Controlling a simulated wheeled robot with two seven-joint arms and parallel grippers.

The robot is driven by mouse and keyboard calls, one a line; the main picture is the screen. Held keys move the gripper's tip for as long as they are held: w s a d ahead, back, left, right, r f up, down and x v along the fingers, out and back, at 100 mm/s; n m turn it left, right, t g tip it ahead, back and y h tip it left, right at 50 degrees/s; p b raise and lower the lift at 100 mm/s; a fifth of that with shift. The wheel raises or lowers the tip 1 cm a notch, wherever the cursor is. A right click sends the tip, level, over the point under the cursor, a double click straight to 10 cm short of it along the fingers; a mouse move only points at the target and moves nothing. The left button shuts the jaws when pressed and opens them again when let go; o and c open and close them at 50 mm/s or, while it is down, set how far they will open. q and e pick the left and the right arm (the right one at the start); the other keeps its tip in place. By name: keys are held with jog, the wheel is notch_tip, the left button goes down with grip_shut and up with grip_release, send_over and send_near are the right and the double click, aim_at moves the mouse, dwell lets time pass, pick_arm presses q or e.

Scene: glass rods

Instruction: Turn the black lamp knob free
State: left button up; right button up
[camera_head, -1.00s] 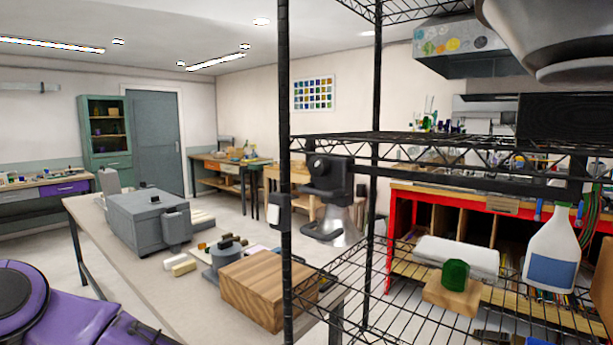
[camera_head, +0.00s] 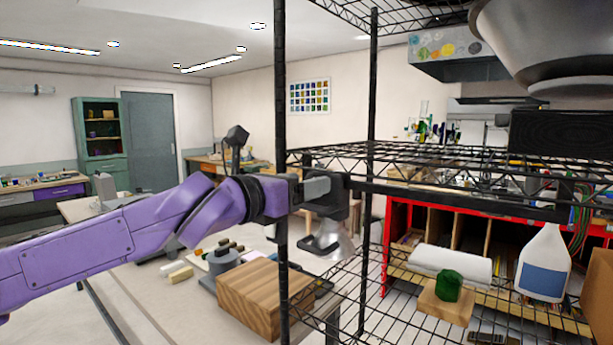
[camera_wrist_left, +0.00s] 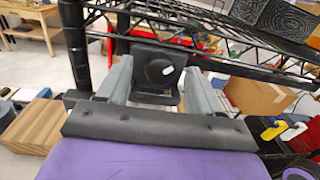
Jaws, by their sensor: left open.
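The black lamp (camera_head: 337,215) is clamped at the wire shelf, with its silver shade (camera_head: 345,248) hanging below. Its round black knob (camera_wrist_left: 160,69) faces me in the left wrist view, on a square black body. My left gripper (camera_head: 316,187) reaches in from the left at the front of the lamp and covers part of it in the head view. In the left wrist view my left gripper (camera_wrist_left: 157,64) is open, with one grey finger on each side of the knob and gaps between. Whether the fingertips reach beyond the knob's face I cannot tell. My right gripper is out of view.
The black shelf post (camera_head: 281,150) stands close beside my left wrist, and a wire shelf (camera_head: 450,165) runs just behind the lamp. A wooden block (camera_head: 255,298) sits on the bench below. A spray bottle (camera_head: 543,265) and green glass piece (camera_head: 448,286) stand on the lower shelf.

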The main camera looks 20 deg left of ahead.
pick_arm(q)
jog(key=shift+w+d, duration=0.25)
jog(key=shift+w, duration=0.3)
jog(key=c, duration=1.1)
jog(key=shift+o, duration=0.2)
jog(key=shift+f+n+b, duration=0.2)
jog(key=shift+n+b, duration=4.1)
jog(key=shift+b, duration=0.95)
jog(key=o, duration=1.1)
jog(key=shift+c, duration=0.2)
jog(key=shift+a, duration=0.1)
